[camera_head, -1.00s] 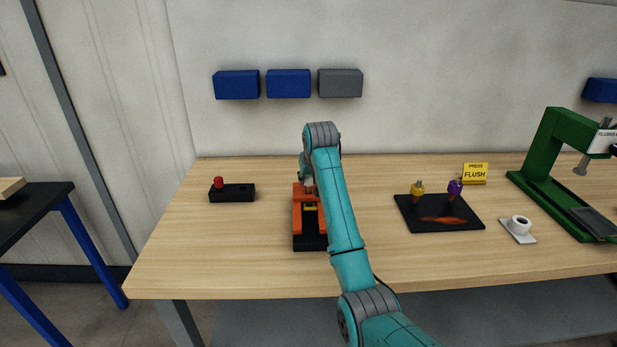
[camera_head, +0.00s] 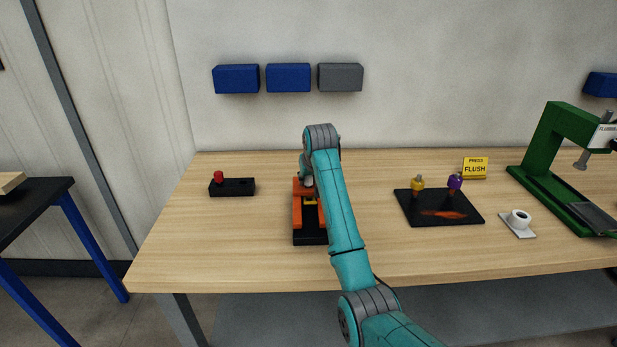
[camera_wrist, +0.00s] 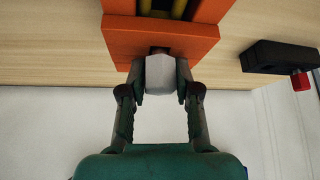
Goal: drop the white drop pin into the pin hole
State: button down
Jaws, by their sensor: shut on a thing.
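My gripper (camera_wrist: 161,92) is shut on the white drop pin (camera_wrist: 161,72), a pale faceted head between the fingertips in the wrist view. The pin is at the end face of the orange fixture (camera_wrist: 160,38). A dark spot, the hole or its shadow, shows right at the pin's head; how deep the pin sits is hidden. In the head view my gripper (camera_head: 307,178) is at the far end of the orange fixture (camera_head: 297,208), which stands on a black base (camera_head: 310,239). My arm hides part of the fixture, and the pin cannot be made out there.
A black block (camera_head: 232,188) with a red knob (camera_head: 218,177) stands to the left. Bare tabletop lies between.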

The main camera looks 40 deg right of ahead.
jog(key=shift+f, duration=0.25)
jog(key=c, duration=0.7)
grip_release()
jog(key=shift+c, duration=0.2)
jog(key=v, duration=1.2)
